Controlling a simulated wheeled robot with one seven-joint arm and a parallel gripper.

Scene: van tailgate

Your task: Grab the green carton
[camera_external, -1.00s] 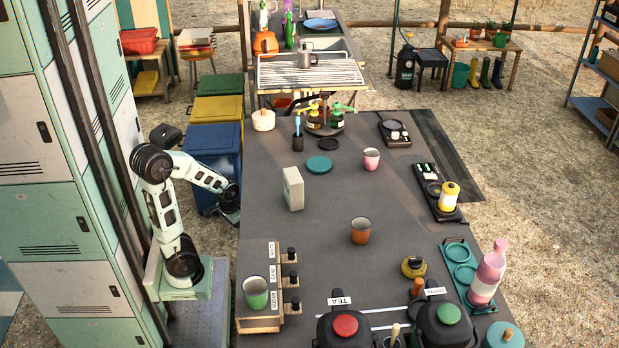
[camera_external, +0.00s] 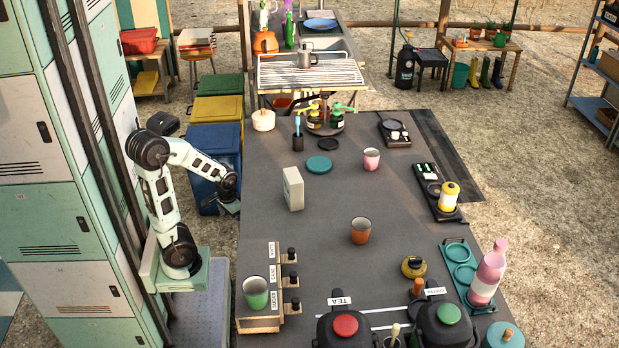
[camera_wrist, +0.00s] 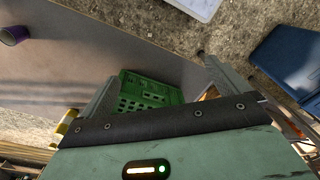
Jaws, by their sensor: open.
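A pale grey-white carton (camera_external: 293,189) stands upright on the dark table in the external view. I see no plainly green carton there, and I cannot tell whether this pale one is the one named. My gripper (camera_external: 232,206) hangs low beside the table's left edge, clear of the carton. In the wrist view my gripper (camera_wrist: 157,70) has its two fingers apart with nothing held between them. The pale carton does not show in the wrist view. A green slotted crate (camera_wrist: 148,92) shows below and partly behind the fingers there.
The dark table (camera_external: 320,225) has clear room around the carton. A wooden rack with a green cup (camera_external: 256,292) is at the front left. A blue bin (camera_external: 213,143) stands behind my arm.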

